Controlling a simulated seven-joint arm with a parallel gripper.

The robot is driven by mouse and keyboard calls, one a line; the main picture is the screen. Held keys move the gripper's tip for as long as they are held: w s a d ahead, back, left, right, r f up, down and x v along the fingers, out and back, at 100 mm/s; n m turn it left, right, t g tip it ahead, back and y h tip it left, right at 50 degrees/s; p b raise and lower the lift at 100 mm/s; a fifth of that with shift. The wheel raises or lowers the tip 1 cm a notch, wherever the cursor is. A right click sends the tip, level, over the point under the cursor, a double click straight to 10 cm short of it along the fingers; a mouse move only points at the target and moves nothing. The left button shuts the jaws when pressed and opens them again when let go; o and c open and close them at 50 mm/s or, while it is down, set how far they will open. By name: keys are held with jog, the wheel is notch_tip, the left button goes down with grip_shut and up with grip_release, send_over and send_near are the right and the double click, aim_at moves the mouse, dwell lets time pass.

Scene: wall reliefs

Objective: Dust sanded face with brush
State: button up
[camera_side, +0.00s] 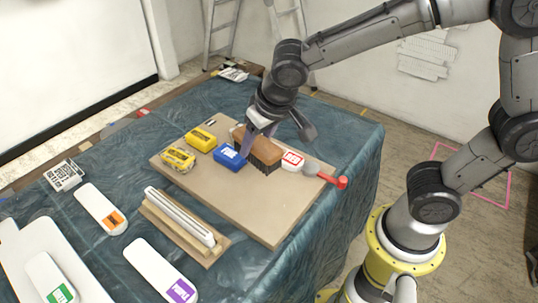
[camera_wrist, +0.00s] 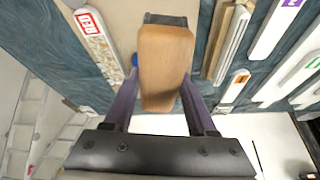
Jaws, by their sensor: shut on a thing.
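The brush has a brown wooden body (camera_side: 262,146) and dark bristles. It is at the back right of the tan board (camera_side: 240,206). My gripper (camera_side: 247,150) points down with its purple fingers on the brush body. In the wrist view the brush (camera_wrist: 165,60) fills the space between both fingers of my gripper (camera_wrist: 158,92). The gripper is shut on it. I cannot tell whether the bristles touch the board. A long white piece (camera_side: 182,216) lies between wooden strips at the board's front left edge.
Yellow blocks (camera_side: 178,158) sit to the left.

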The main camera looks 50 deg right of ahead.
jog(key=w+d+r+m+g+h, duration=0.1)
jog(key=w+d+m, duration=0.15)
jog(key=w, duration=0.55)
jog(key=w+d+r+m+h, duration=0.15)
jog(key=w+d, duration=0.25)
jog(key=w, duration=0.4)
jog(key=w+d+f+m, duration=0.3)
jog(key=w+d+f, duration=0.3)
jog(key=d+f, duration=0.4)
jog(key=shift+g, duration=0.3)
jog(key=shift+d+f, duration=0.2)
jog(key=shift+f, duration=1.3)
jog(key=shift+d+f, duration=0.2)
jog(key=shift+f, duration=1.25)
jog(key=shift+s+f, duration=0.1)
jog(key=shift+f, duration=0.15)
jog(key=shift+s+f, duration=0.15)
jog(key=shift+s, duration=8.65)
jog(key=shift+w, duration=9.1)
notch_tip(320, 180, up, 8)
jog(key=shift+s, duration=0.15)
